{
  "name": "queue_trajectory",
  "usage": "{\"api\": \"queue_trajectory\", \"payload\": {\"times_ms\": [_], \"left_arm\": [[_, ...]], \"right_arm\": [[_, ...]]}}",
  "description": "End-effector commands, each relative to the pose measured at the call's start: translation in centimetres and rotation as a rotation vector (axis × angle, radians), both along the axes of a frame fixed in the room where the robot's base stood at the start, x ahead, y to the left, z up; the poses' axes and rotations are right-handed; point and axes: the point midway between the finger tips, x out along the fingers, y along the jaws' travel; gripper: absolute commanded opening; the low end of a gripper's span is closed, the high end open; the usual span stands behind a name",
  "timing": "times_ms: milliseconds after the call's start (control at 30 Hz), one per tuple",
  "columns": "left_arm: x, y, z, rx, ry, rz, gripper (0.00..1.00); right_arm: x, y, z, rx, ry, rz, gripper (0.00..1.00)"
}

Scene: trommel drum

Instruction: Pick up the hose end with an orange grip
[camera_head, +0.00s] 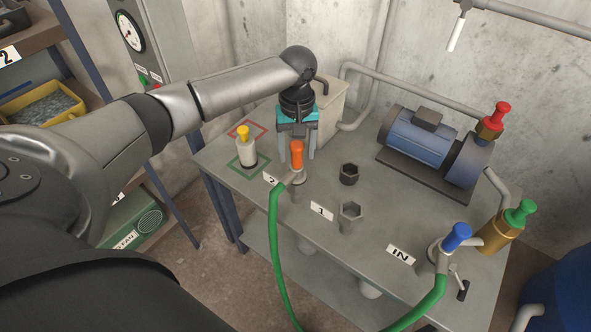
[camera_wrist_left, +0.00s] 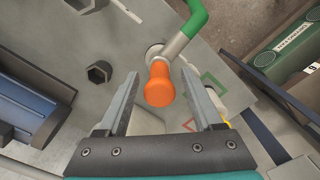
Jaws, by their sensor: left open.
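The hose end with an orange grip (camera_head: 296,154) stands on the table at the position labelled 2. Its green hose (camera_head: 273,235) hangs down over the table's front edge. In the left wrist view the orange grip (camera_wrist_left: 160,84) lies between the finger tips, with a grey metal collar behind it. My left gripper (camera_head: 298,148) is open and points down at the grip, its fingers on either side and apart from it. The same gripper shows in the left wrist view (camera_wrist_left: 159,100). My right gripper is not in view.
A yellow-capped bottle (camera_head: 246,150) stands close left on a green square. Hex sockets (camera_head: 349,174) are to the right. A blue motor pump (camera_head: 420,140) is at the back right. A blue-gripped hose end (camera_head: 455,237) stands at IN, beside a green-handled valve (camera_head: 519,213).

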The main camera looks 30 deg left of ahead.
Motion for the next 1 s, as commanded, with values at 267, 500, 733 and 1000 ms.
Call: {"api": "queue_trajectory", "payload": {"times_ms": [267, 500, 733, 1000], "left_arm": [[0.03, -0.04, -1.45, 0.001, -0.002, -0.001, 0.68], [0.03, -0.04, -1.40, 0.000, -0.001, -0.001, 0.52], [0.03, -0.02, -1.38, 0.000, -0.001, -0.001, 0.26], [0.04, -0.02, -1.36, 0.001, -0.002, -0.001, 0.00]], "right_arm": [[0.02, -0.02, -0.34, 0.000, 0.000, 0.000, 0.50], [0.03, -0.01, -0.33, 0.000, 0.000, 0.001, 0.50], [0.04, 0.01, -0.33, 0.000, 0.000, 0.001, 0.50], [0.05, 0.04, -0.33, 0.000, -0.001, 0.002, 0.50]]}}
